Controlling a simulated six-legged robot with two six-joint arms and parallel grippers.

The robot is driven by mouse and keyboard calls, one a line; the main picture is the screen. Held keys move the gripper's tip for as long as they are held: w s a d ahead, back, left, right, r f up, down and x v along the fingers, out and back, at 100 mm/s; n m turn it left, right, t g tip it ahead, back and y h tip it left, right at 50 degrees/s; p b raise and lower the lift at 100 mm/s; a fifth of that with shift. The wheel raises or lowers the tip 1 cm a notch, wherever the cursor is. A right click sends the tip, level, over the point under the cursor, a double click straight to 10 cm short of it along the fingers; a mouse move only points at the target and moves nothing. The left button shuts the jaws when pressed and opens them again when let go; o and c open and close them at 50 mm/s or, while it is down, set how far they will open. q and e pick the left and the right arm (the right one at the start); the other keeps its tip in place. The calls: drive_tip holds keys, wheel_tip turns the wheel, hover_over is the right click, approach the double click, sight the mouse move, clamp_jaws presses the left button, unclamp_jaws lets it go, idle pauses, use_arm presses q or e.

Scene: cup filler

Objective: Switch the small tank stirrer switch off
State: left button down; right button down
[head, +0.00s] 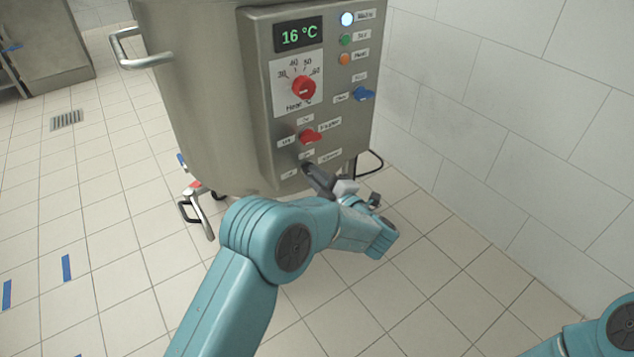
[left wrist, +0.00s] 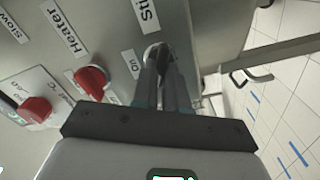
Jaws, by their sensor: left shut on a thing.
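The small tank (head: 195,90) is a steel vessel with a control box (head: 262,110) on its front. My left gripper (head: 309,170) is at the lowest switch on the box. In the left wrist view its fingers (left wrist: 160,62) are closed around the dark stirrer switch (left wrist: 153,52), beside a partly cut-off label starting "Sti" and an "On" label. The fingers hide most of this switch, so I cannot tell its setting. My right gripper is out of view; only a piece of my right arm shows.
Above sits the red heater switch (head: 309,136), also in the left wrist view (left wrist: 91,81). Higher are a red temperature dial (head: 303,88), a blue switch (head: 361,94), lamps and a display (head: 298,35) reading 16 °C. A tiled wall (head: 500,110) stands right; the floor at left is open.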

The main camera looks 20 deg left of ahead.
use_arm(q)
drive_tip(key=shift+a+n, duration=0.1)
drive_tip(key=shift+n, duration=2.7)
drive_tip(key=c, duration=1.2)
unclamp_jaws()
drive_tip(key=shift+w, duration=0.1)
drive_tip(key=shift+o, duration=0.2)
drive_tip(key=shift+f, duration=0.1)
